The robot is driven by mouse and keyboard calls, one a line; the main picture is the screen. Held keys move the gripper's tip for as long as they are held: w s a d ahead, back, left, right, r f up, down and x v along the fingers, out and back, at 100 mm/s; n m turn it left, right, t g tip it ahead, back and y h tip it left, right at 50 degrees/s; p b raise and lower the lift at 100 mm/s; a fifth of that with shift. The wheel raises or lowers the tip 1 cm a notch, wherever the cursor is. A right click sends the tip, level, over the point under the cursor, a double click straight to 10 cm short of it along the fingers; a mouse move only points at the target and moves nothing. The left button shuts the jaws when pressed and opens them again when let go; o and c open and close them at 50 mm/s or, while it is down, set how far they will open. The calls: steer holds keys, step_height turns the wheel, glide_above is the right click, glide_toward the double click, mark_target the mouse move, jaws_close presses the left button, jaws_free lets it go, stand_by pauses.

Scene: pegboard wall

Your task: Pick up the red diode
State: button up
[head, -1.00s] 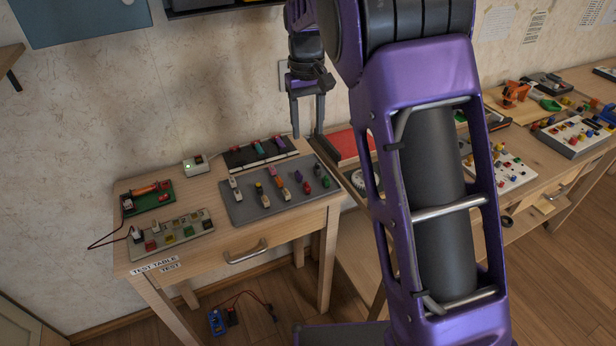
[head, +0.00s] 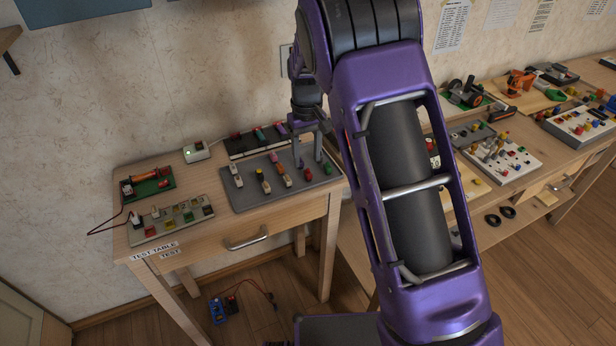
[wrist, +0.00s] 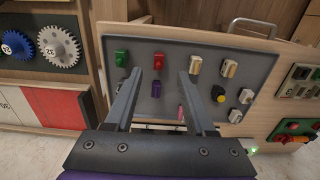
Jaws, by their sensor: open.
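The red diode (head: 308,174) stands on the grey board (head: 244,201) on the small wooden table. It also shows in the wrist view (wrist: 158,61), between a green part (wrist: 121,58) and a pale part (wrist: 196,65). My gripper (head: 308,162) is open and empty, pointing down over the right part of the board. In the wrist view its fingertips (wrist: 160,73) are apart, with the red diode seen between and just beyond them. A purple part (wrist: 156,89) also lies between the fingers in that view. I cannot tell the exact height of the fingertips above the board.
Several pale parts (head: 285,181) stand left of the red diode. A black strip (head: 238,148) with coloured parts lies behind the board. A green board (head: 151,184) and a beige button panel (head: 168,231) are at the left. A crowded bench (head: 470,212) stands at the right.

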mark_target(308, 174)
step_height(308, 174, down, 5)
steer(key=shift+d+r+b, duration=0.1)
steer(key=shift+d+b, duration=0.05)
steer(key=shift+b, duration=0.15)
jaws_close()
